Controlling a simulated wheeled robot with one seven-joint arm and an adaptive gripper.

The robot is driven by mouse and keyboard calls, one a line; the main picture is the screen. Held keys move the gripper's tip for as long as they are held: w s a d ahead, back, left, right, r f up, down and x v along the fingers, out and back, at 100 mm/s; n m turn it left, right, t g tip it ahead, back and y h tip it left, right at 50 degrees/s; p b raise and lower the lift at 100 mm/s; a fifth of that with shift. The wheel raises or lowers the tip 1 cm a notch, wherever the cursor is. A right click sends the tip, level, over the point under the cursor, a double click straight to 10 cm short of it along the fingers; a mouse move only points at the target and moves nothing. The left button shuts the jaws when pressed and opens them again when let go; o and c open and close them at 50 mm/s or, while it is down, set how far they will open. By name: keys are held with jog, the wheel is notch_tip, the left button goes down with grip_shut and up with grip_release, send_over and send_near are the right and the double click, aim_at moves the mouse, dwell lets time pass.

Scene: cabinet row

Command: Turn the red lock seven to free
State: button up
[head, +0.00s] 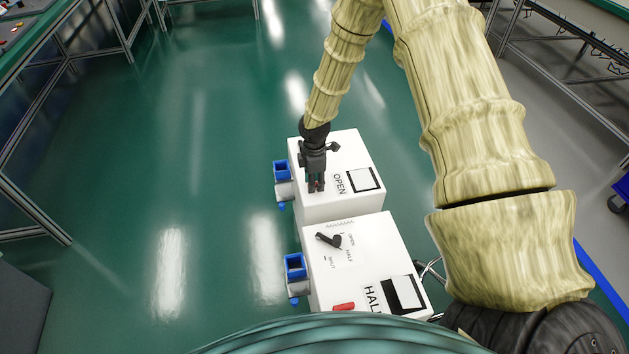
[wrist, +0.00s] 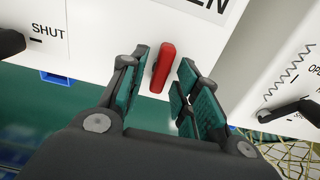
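A red lock handle (wrist: 163,68) stands out from a white box face in the wrist view, below a label ending in "EN". My gripper (wrist: 162,85) is open, with one finger pad on each side of the red handle and visible gaps between; I cannot tell how deep the handle sits between them. In the head view my gripper (head: 315,187) is over the far white box (head: 318,208), which is labelled OPEN. A trace of red shows between its fingers there. No number seven or "free" mark is readable.
A near white box (head: 380,245) has a black lever (head: 329,240), OPEN, HALF and SHUT marks, and another red handle (head: 343,306). A black lever beside SHUT (wrist: 10,42) is left of my gripper in the wrist view. Green floor left of the boxes is clear.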

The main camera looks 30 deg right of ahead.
grip_shut()
jog(key=shift+r+m+p, duration=0.1)
jog(key=shift+m+p, duration=0.25)
jog(key=shift+m, duration=0.05)
jog(key=shift+r+m+p, duration=0.1)
jog(key=shift+m+p, duration=0.65)
jog(key=shift+m, duration=0.15)
jog(key=m+p, duration=0.1)
jog(key=m, duration=0.1)
jog(key=m+p, duration=0.1)
jog(key=m, duration=0.2)
jog(key=shift+w+d+m+p, duration=0.15)
jog(key=shift+m+p, duration=0.15)
jog(key=shift+p, duration=0.1)
jog(key=m+p, duration=0.1)
jog(key=m, duration=0.4)
jog(key=shift+w+d+p, duration=0.1)
jog(key=shift+d+p, duration=0.05)
jog(key=shift+p, duration=0.25)
jog(key=shift+d+m+p, duration=0.1)
jog(key=shift+m+p, duration=0.4)
jog(key=shift+m, duration=1.9)
